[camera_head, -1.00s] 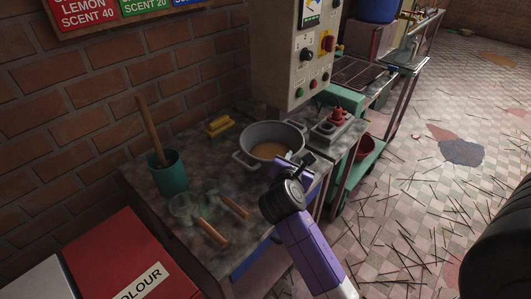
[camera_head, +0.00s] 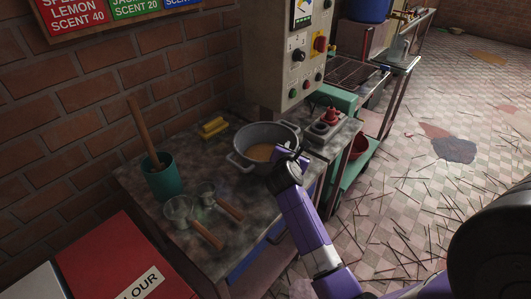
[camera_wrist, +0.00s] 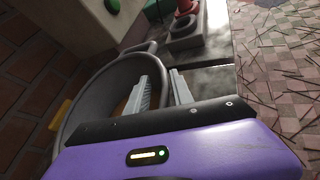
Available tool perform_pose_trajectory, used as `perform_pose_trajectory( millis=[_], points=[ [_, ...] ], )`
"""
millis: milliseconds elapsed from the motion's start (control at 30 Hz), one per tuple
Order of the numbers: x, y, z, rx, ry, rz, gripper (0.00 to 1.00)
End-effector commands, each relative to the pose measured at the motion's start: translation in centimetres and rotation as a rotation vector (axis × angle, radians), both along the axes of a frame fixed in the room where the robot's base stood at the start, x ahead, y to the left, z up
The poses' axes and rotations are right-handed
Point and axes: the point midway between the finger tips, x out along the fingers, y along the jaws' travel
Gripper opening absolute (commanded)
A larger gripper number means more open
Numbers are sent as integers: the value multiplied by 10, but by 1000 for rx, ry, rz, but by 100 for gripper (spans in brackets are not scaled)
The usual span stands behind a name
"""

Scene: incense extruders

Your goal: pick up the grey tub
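The grey tub (camera_head: 241,159) is a round pan with two side handles and brown contents, standing upright on the stained worktop below the control box. My gripper (camera_head: 291,154) is at the tub's right side, by the rim. In the wrist view the tub (camera_wrist: 84,95) fills the left, and my gripper (camera_wrist: 160,84) has its two fingers apart. The left finger overlaps the tub's inside and the right finger is outside the rim. I cannot tell whether either finger touches the wall.
A teal cup (camera_head: 164,180) with a wooden stick and two wooden-handled measuring cups (camera_head: 181,209) stand left of the tub. Yellow blocks (camera_head: 213,127) lie behind it. The control box (camera_head: 277,70) overhangs close behind. A red-topped unit (camera_head: 330,117) stands to the right.

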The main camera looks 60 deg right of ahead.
Motion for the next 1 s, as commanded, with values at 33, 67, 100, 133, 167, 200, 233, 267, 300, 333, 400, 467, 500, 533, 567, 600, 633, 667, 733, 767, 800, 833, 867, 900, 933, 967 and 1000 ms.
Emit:
perform_pose_trajectory(
  millis=[33, 67, 100, 133, 167, 200, 233, 267, 300, 333, 400, 467, 500, 533, 567, 600, 633, 667, 733, 767, 800, 833, 867, 900, 933, 967, 1000],
  points=[
    [0, 0, 0, 0, 0, 0, 28],
    [0, 0, 0, 0, 0, 0, 28],
    [0, 0, 0, 0, 0, 0, 28],
    [0, 0, 0, 0, 0, 0, 28],
    [0, 0, 0, 0, 0, 0, 28],
    [0, 0, 0, 0, 0, 0, 22],
    [0, 0, 0, 0, 0, 0, 16],
    [0, 0, 0, 0, 0, 0, 10],
    [0, 0, 0, 0, 0, 0, 2],
    [0, 0, 0, 0, 0, 0, 0],
    [0, 0, 0, 0, 0, 0, 0],
    [0, 0, 0, 1, 1, 0, 0],
    [0, 0, -1, 1, 1, 0, 0],
    [0, 0, -1, 1, 1, 0, 0],
    [-1, 0, -1, 1, 1, 0, 0],
    [-1, 0, -1, 1, 1, 0, 0],
    [-1, 0, -1, 1, 1, 0, 0],
    [-1, 0, -1, 1, 1, 0, 0],
    [-1, 0, -1, 2, 2, -1, 0],
    [-1, 0, -1, 2, 2, -1, 0],
    [-1, 0, -1, 2, 3, 0, 0],
    [-1, 0, -2, 2, 3, 0, 0],
    [-1, 0, -2, 2, 3, 0, 0],
    [-1, 0, -2, 2, 3, 0, 0],
    [-1, 0, -2, 3, 3, 0, 0],
    [-1, 0, -2, 3, 3, 0, 0],
    [-1, 1, -2, 3, 3, 0, 0]
  ],
)
